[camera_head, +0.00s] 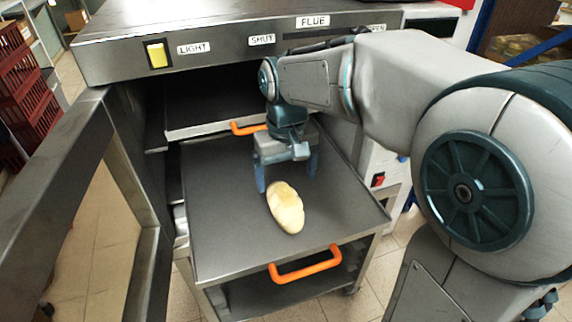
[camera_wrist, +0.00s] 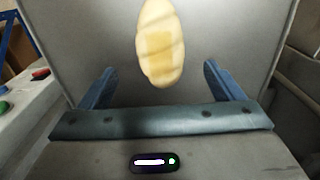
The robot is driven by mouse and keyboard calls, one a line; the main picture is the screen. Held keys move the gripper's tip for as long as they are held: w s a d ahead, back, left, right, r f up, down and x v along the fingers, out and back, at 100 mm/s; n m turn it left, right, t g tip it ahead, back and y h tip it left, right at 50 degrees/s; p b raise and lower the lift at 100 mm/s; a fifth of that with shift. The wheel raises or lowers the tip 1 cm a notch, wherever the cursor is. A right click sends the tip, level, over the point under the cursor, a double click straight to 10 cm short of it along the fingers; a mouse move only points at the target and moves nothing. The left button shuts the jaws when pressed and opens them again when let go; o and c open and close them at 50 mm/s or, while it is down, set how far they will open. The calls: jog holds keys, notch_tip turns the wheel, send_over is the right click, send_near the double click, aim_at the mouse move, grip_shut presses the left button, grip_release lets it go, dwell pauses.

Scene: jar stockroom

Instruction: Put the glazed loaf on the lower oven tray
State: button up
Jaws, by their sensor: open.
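The glazed loaf (camera_head: 285,207), pale yellow and oval, lies on the pulled-out lower oven tray (camera_head: 225,238). In the wrist view the loaf (camera_wrist: 161,43) lies ahead of my fingers, on the grey tray surface (camera_wrist: 105,35). My gripper (camera_head: 287,178) is over the tray, just behind the loaf. Its two blue fingers are apart with nothing between them, also in the wrist view (camera_wrist: 157,84). The lower tray has an orange handle (camera_head: 305,264) at its front edge.
The upper tray (camera_head: 205,122) with its orange handle sits further in, above and behind my gripper. The oven door (camera_head: 60,180) stands open at the left. The oven's top panel (camera_head: 230,35) overhangs the opening. Red crates (camera_head: 20,85) stand at the far left.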

jog(key=shift+r, duration=1.2)
jog(key=s+d+f+m+t, duration=0.3)
jog(key=s+d+f, duration=0.2)
jog(key=s+d, duration=0.7)
jog(key=shift+s, duration=0.45)
jog(key=shift+a+f, duration=0.1)
jog(key=shift+c, duration=0.4)
